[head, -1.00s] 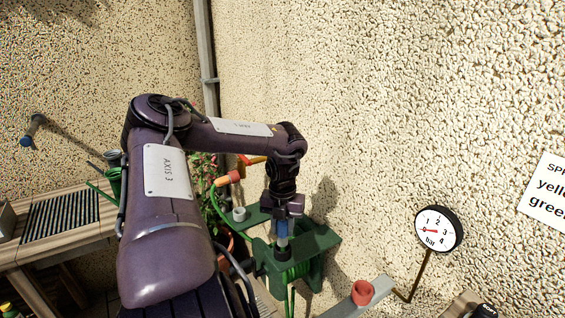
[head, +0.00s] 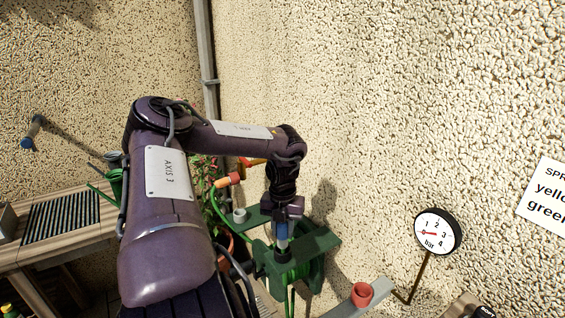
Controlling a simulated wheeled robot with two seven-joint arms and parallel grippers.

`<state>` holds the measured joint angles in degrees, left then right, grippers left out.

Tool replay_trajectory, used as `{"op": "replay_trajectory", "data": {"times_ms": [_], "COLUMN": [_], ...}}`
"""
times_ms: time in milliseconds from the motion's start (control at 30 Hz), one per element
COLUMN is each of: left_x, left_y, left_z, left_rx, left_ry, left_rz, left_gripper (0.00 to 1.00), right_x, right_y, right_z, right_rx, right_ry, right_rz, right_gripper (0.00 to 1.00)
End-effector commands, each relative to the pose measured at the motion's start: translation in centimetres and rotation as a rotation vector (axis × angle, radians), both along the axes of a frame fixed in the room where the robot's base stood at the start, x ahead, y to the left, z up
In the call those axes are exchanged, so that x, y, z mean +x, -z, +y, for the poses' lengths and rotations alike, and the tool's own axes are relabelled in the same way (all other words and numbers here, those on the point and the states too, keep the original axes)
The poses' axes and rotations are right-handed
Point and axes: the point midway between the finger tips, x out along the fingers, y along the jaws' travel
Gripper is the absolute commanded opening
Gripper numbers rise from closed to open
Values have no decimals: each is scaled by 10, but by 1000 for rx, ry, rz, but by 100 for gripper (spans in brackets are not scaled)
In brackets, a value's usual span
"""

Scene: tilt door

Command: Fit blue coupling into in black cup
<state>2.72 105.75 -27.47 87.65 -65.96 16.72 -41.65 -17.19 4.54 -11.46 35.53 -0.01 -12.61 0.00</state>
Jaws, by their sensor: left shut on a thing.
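My left gripper (head: 282,217) points down over the green stand by the wall. It is shut on the blue coupling (head: 282,230), whose blue body shows below the jaws with a paler lower end. The coupling looks upright. My right gripper is not in view.
The green stand (head: 318,243) also carries a grey cup (head: 239,215) at its left. A wooden bench (head: 50,235) stands at the left. The wall is close behind.

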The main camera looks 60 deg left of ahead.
Motion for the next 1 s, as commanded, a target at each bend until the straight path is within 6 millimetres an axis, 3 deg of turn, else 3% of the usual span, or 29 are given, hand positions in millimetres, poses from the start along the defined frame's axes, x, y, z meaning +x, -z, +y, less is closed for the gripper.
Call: {"op": "replay_trajectory", "data": {"times_ms": [1000], "left_x": [0], "left_y": [20], "left_z": [0], "left_rx": [0], "left_ry": [0], "left_rz": [0], "left_gripper": [7], "right_x": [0], "right_y": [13], "right_z": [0], "right_rx": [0], "right_ry": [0], "right_rz": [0], "right_gripper": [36]}}
